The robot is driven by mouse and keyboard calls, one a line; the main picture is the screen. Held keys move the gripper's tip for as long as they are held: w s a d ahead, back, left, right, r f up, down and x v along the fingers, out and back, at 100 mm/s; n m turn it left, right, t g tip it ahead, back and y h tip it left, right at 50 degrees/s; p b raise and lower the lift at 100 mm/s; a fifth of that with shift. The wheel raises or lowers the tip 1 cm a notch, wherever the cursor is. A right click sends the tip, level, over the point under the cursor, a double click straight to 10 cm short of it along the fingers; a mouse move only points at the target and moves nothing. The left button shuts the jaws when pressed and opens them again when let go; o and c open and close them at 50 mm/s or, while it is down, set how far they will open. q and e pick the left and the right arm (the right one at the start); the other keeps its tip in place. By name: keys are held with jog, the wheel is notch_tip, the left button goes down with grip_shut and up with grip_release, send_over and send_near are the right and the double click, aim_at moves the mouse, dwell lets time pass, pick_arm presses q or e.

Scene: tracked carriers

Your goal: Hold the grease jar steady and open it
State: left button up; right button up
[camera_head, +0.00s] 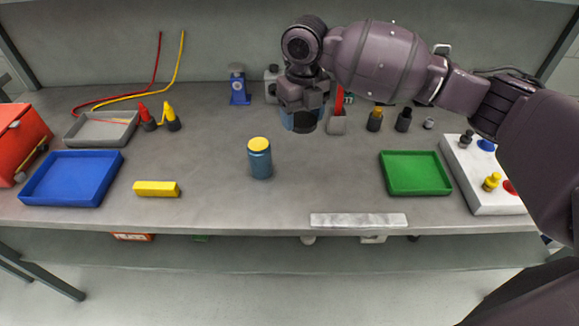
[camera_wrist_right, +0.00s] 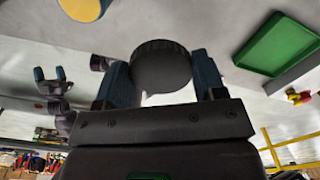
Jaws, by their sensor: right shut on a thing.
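My right gripper (camera_head: 305,119) is above the rear middle of the bench, shut on a dark round thing with a ribbed rim (camera_wrist_right: 160,68). It looks like a jar lid or jar top, pinched between the two blue fingers in the right wrist view. What lies beneath it is hidden, so I cannot tell if a jar body is attached. A blue jar with a yellow lid (camera_head: 260,160) stands upright on the bench, in front of and left of the right gripper, apart from it. Its yellow lid (camera_wrist_right: 84,8) shows at the top left of the right wrist view.
A blue tray (camera_head: 72,178) and yellow block (camera_head: 156,189) lie at left. A green tray (camera_head: 416,173) and white board with coloured knobs (camera_head: 485,180) are at right. Small holders and bottles line the back. A pale strip (camera_head: 358,220) lies at the front edge.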

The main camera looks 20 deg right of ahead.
aim_at(300, 173)
notch_tip(300, 173, down, 16)
jog(key=shift+f+b, duration=0.1)
jog(key=shift+b, duration=0.65)
jog(key=shift+f, duration=0.25)
jog(key=o, duration=1)
